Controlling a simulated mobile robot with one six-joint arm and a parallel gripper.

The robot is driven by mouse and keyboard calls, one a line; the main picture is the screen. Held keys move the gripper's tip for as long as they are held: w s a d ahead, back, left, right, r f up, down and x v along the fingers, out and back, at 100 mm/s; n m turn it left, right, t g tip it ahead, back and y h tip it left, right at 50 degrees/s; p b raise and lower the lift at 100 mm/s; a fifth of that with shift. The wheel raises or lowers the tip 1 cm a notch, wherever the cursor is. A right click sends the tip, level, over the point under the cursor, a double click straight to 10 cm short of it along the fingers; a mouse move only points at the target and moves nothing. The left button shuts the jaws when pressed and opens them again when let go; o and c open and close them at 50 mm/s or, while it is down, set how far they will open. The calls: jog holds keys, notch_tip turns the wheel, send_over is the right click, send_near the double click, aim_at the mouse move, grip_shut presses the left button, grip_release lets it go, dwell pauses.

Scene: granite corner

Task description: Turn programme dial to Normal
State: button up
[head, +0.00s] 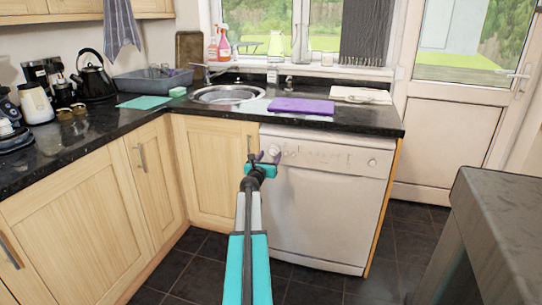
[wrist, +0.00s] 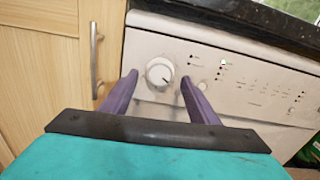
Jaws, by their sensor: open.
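The programme dial (wrist: 160,73) is a round white knob on the upper left of the white dishwasher's front panel. In the wrist view a dark pointer mark shows near its lower right part. My gripper (wrist: 157,82) has two purple fingers, open, one on each side of the dial with gaps showing between. Whether the fingertips reach the dial's depth I cannot tell. In the head view my gripper (head: 264,158) is at the panel's left end and partly covers the dial (head: 274,151). The dishwasher (head: 320,205) stands under the worktop with its door shut.
A wooden cupboard with a metal handle (wrist: 96,60) is just left of the dishwasher. The black worktop edge (wrist: 240,20) overhangs the panel. A dark counter (head: 490,225) stands at the right.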

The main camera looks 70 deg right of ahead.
aim_at(273, 151)
jog(key=shift+d, duration=1.45)
jog(key=c, duration=1)
jog(key=shift+w+a, duration=0.1)
jog(key=shift+a, duration=0.1)
jog(key=shift+c, duration=0.2)
jog(key=shift+d, duration=0.15)
